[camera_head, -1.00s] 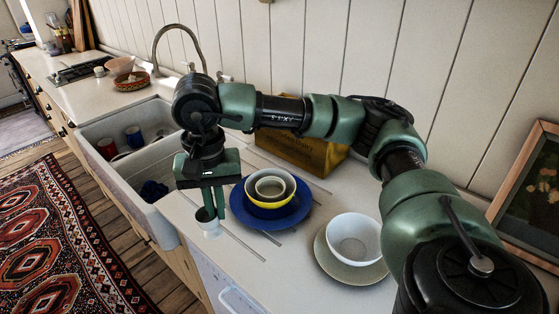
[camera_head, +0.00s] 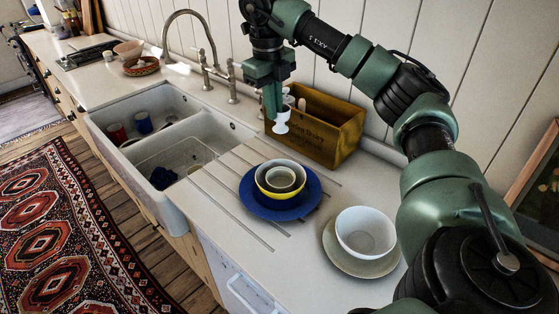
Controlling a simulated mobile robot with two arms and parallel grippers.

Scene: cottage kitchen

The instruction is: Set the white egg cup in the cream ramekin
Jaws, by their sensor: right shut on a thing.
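My right gripper (camera_head: 275,106) is shut on the white egg cup (camera_head: 282,119) and holds it up in the air, in front of the wooden box. The egg cup looks about upright; the fingers hide part of it. The cream ramekin (camera_head: 281,186) sits inside a bowl with a yellow outside (camera_head: 279,197), on a blue plate (camera_head: 305,198). The ramekin's open top faces up and looks empty. In the picture, the egg cup is above the ramekin and apart from it. My left gripper is out of view.
A wooden box (camera_head: 332,137) stands against the wall. A white bowl (camera_head: 365,236) on a pale plate (camera_head: 336,260) is at the right.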

